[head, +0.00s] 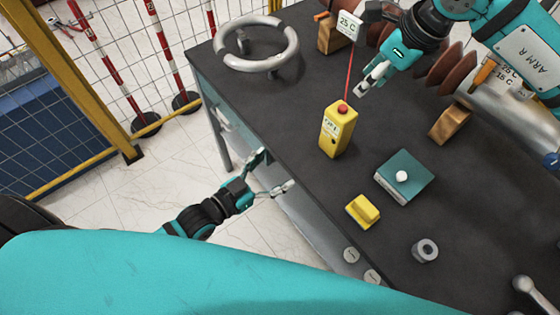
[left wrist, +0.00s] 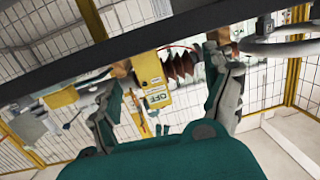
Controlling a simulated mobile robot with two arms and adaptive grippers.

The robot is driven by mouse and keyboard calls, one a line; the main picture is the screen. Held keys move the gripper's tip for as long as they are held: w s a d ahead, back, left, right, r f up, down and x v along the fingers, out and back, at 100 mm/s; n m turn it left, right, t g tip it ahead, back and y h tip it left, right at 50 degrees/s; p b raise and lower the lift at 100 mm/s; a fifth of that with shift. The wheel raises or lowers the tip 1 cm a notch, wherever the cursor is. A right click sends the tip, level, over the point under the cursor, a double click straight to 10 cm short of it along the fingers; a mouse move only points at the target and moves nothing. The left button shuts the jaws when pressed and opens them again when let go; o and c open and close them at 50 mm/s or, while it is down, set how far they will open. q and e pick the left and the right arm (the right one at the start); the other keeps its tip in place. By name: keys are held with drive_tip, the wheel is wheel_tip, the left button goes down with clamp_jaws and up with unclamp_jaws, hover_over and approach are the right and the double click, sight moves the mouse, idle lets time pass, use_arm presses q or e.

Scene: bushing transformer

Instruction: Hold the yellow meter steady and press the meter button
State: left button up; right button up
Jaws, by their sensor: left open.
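The yellow meter (head: 338,132) stands upright on the dark table, with a red button (head: 343,109) on top. It also shows between my finger outlines in the left wrist view (left wrist: 152,80), where its label appears to read OFF. My left gripper (head: 276,171) is open and empty, beside the table's front edge, left of and apart from the meter. It also shows open in the left wrist view (left wrist: 172,62). My right gripper (head: 367,88) is above the table, up and right of the button and apart from it. Its finger gap is unclear.
On the table (head: 300,120) are a grey ring wheel (head: 257,62), a teal box with a white knob (head: 404,172), a yellow block (head: 362,211) and a nut (head: 424,250). Brown-ribbed bushings stand behind.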

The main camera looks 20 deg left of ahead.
use_arm(q)
drive_tip(key=h, duration=0.2)
approach(330, 131)
drive_tip(key=v, duration=0.5)
drive_tip(key=shift+m+t, duration=0.3)
drive_tip(key=x, duration=1.7)
drive_tip(key=shift+w+d+f, duration=0.15)
drive_tip(key=shift+d+f, duration=0.1)
drive_tip(key=shift+d, duration=0.1)
drive_tip(key=shift+c, duration=0.3)
drive_tip(key=c, duration=1.3)
drive_tip(key=shift+c, duration=0.8)
use_arm(e)
drive_tip(key=shift+c, duration=0.6)
clamp_jaws()
